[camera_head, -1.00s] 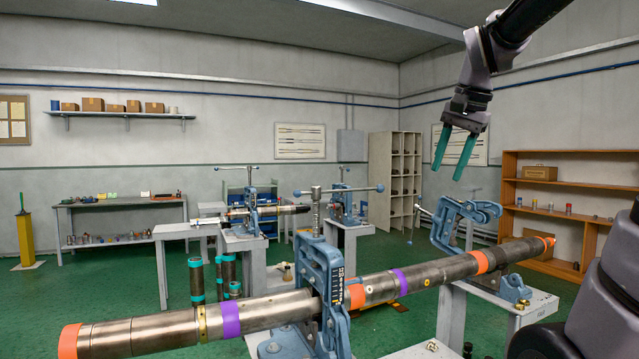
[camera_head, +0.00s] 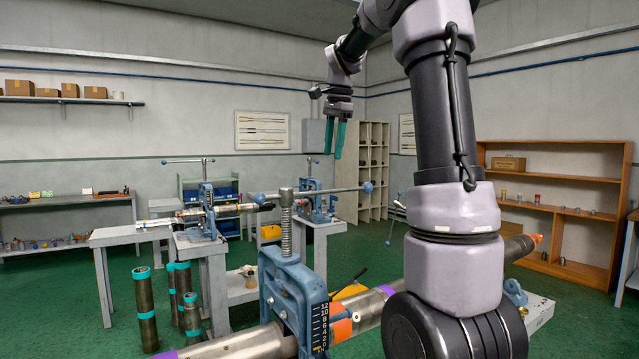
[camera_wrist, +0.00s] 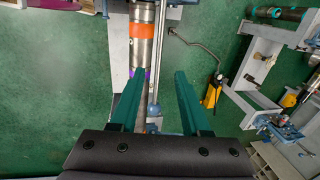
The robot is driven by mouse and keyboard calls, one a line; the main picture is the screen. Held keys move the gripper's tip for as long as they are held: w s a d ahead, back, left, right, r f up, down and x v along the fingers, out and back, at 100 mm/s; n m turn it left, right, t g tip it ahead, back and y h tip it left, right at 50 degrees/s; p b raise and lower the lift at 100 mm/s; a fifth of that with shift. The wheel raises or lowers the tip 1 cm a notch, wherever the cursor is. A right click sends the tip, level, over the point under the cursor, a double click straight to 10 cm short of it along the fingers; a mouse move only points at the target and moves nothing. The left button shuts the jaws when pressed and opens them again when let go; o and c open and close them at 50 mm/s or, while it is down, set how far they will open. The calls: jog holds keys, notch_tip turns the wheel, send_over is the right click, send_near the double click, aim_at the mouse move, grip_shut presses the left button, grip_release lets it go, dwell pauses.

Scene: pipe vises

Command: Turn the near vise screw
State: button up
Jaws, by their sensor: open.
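The near vise (camera_head: 287,290) is blue, with an upright threaded screw (camera_head: 286,225) and a long crossbar handle (camera_head: 330,190) on top, which has a blue ball at its right end. A pipe (camera_head: 250,343) with orange and purple bands runs through it. My gripper (camera_head: 334,155) hangs above the handle's right part in the picture, fingers down, open and empty. In the wrist view, the open teal fingers of my gripper (camera_wrist: 160,75) show over the pipe (camera_wrist: 144,45) and a thin grey bar (camera_wrist: 161,45), probably the handle. Its depth from the fingers is unclear.
Two more vises, one on a bench (camera_head: 205,205) and one beside it (camera_head: 312,200), stand behind. Upright pipes (camera_head: 147,310) stand on the green floor at left. An orange shelf (camera_head: 555,205) is at right. My arm hides the pipe's right part.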

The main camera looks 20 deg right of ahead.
aim_at(329, 191)
jog(key=f, duration=0.3)
jog(key=w+f, duration=0.1)
jog(key=f, duration=0.6)
jog(key=shift+w+a, duration=0.25)
jog(key=shift+w, duration=0.1)
grip_shut()
dwell(0.8)
